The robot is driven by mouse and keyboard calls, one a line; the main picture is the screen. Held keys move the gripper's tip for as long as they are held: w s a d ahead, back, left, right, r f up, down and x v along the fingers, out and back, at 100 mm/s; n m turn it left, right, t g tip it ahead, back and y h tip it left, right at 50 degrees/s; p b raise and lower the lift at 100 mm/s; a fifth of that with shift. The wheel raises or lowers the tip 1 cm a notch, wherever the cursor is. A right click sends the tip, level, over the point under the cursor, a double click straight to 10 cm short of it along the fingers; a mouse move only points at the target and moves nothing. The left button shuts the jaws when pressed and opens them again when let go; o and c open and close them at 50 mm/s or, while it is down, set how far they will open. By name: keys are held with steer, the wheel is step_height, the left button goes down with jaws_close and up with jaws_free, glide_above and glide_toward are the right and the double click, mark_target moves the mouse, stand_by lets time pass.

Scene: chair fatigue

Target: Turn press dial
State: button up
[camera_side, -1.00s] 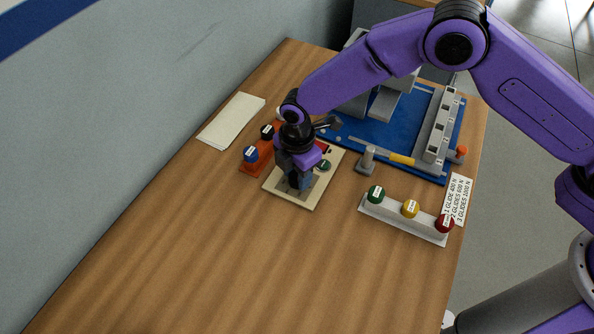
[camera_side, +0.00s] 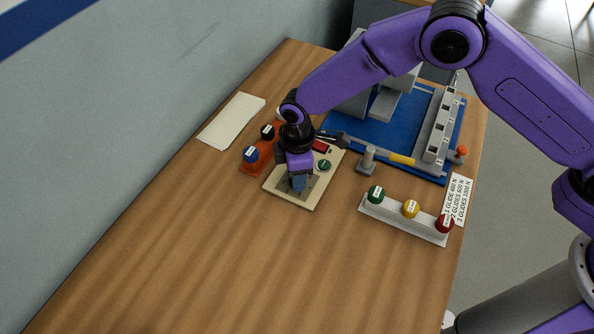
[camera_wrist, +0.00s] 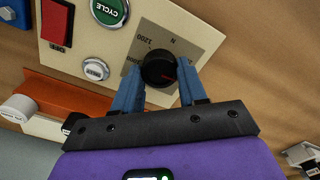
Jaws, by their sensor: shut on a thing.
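The press dial (camera_wrist: 158,69) is a black round knob with a red pointer mark, on a grey scale plate (camera_wrist: 194,40) printed with numbers such as 1200 and the letter N. It sits on a cream control panel (camera_side: 314,198). My gripper (camera_wrist: 157,84) has its two blue fingers on either side of the dial and is shut on it. In the side view my gripper (camera_side: 298,184) points down at the panel and hides the dial. The exact scale value at the pointer is not readable.
An orange block with knobs (camera_side: 246,167) stands close left. A white strip with coloured knobs (camera_side: 391,213) is at right. The front table (camera_side: 200,260) is clear.

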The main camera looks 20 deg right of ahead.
steer(key=shift+m, duration=1.6)
steer(key=o, duration=1.1)
steer(key=shift+c, duration=0.2)
step_height(320, 180, up, 18)
steer(key=shift+f, duration=0.25)
